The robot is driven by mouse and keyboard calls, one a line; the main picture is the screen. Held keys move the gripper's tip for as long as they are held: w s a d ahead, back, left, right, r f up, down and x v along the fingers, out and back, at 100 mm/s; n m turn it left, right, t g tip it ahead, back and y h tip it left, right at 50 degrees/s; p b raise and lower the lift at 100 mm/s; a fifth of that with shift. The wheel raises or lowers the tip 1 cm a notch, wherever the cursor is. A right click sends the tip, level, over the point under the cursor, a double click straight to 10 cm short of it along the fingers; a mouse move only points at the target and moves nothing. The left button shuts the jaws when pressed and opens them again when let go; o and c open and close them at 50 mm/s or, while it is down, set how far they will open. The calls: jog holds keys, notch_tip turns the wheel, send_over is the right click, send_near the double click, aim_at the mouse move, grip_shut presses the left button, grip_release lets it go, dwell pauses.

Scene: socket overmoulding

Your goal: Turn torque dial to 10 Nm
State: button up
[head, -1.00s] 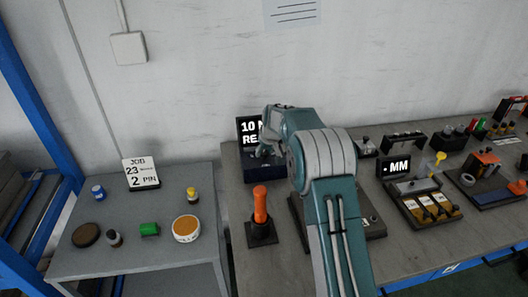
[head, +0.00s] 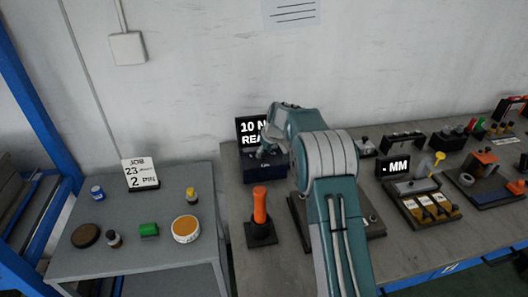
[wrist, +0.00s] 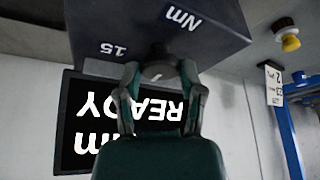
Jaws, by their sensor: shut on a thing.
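The torque unit is a dark blue box (head: 250,170) at the left end of the bench, with a black display (head: 252,130) behind it. The display reads "10 N" and "REA" in the head view, its right side hidden by my arm. In the wrist view the display (wrist: 90,120) is upside down and shows "READY" and part of "Nm". The box (wrist: 155,18) carries printed "Nm" and "15" there. My gripper (wrist: 160,76) is shut on the torque dial (wrist: 157,70) at the box. The fingers hide most of the dial and any pointer mark.
An orange-handled tool (head: 260,205) stands upright in a dark holder in front of the box. A side table (head: 190,265) on the left holds a job card (head: 140,174) and several small containers. Fixtures and another display (head: 397,167) occupy the bench to the right.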

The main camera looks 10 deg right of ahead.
jog(key=o, duration=1.2)
jog(key=shift+f, duration=0.25)
jog(key=shift+c, duration=0.2)
jog(key=shift+r, duration=0.1)
jog(key=shift+r, duration=0.1)
jog(key=v, duration=1.1)
jog(key=shift+r, duration=0.35)
